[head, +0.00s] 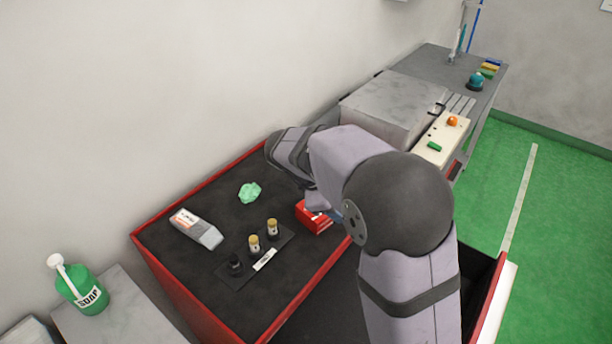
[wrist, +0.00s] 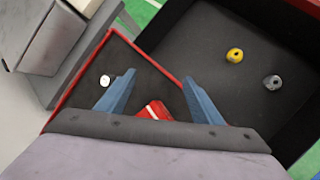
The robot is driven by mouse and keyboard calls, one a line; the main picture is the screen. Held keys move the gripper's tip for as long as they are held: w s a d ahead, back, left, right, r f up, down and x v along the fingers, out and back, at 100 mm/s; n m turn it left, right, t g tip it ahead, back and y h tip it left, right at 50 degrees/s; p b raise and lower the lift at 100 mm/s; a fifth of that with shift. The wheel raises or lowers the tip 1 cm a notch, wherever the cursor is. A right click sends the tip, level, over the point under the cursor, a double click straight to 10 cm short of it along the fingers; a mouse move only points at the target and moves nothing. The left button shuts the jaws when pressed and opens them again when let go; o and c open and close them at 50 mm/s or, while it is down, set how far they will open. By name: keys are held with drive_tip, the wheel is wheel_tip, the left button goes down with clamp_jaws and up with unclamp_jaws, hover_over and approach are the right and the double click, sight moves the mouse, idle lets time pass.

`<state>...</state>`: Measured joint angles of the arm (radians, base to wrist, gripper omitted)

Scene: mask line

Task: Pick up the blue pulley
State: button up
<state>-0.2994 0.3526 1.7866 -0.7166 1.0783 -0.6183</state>
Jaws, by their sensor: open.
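I cannot make out a blue pulley in either view. In the wrist view, a yellow pulley-like ring (wrist: 235,55) and a grey one (wrist: 272,82) lie apart on the dark floor of a bin (wrist: 210,28). My gripper (wrist: 159,76) shows there as two blue fingers spread wide, with nothing between the tips. The fingers point toward the edge between the red-rimmed tray and the bin, with the rings to their right. In the head view my arm hides most of the gripper and much of the bin.
A red box (head: 315,217) lies in the red-rimmed dark tray (head: 190,285), near my arm. The tray also holds a white carton (head: 196,228), a crumpled green piece (head: 250,193) and small bottles (head: 254,244). A grey machine (head: 395,108) stands behind. A green soap bottle (head: 85,292) stands left.

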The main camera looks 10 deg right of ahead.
drive_tip(key=w+a+f+n+t, duration=0.1)
drive_tip(key=w+a+n+t, duration=0.1)
drive_tip(key=w+a+n, duration=0.2)
drive_tip(key=w+a+f+n+t+h, duration=0.1)
drive_tip(key=w+a+f+n+t, duration=0.1)
drive_tip(key=w+a+n, duration=0.2)
drive_tip(key=w+a+f+n+t+h, duration=0.1)
drive_tip(key=w+a+n, duration=0.3)
drive_tip(key=w, duration=0.4)
drive_tip(key=shift+w+a+f+t, duration=0.3)
drive_tip(key=shift+w+f+t, duration=0.05)
drive_tip(key=shift+f+t, duration=0.35)
drive_tip(key=shift+d+f, duration=0.15)
drive_tip(key=shift+f, duration=0.4)
drive_tip(key=shift+b+x, duration=1.25)
drive_tip(key=shift+x, duration=1.7)
drive_tip(key=shift+w+d+f, duration=0.15)
drive_tip(key=shift+w+d, duration=0.2)
drive_tip(key=shift+d, duration=0.15)
drive_tip(key=c, duration=1.2)
